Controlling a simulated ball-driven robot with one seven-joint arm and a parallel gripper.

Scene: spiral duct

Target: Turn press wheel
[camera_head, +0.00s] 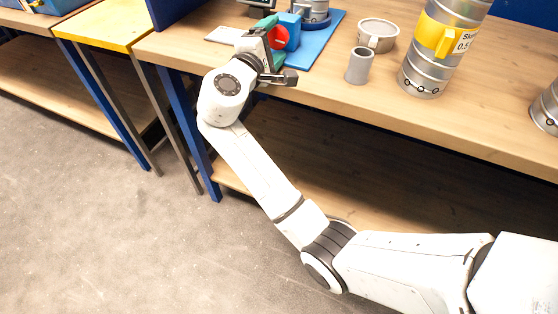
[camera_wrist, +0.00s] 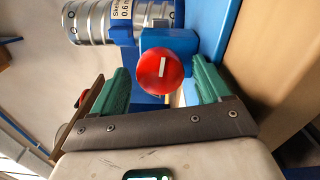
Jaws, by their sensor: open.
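The press wheel is a round red knob (camera_head: 279,37) on a blue press block (camera_head: 291,27). In the wrist view the red knob (camera_wrist: 163,75) faces the camera with a short white bar that looks nearly upright. My gripper (camera_head: 271,42) is at the knob, above the bench. In the wrist view the green fingers of my gripper (camera_wrist: 160,78) are open, one on each side of the knob. Gaps show on both sides, so the fingers look apart from it. Whether the fingertips reach past the knob's face is hard to tell.
The press stands on a blue board (camera_head: 328,32) on the wooden bench (camera_head: 440,115). A ribbed metal duct (camera_wrist: 97,22) is beside the block. A grey cup (camera_head: 359,66), a metal collar (camera_head: 378,30) and a tall duct with a yellow band (camera_head: 422,78) stand to the right.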

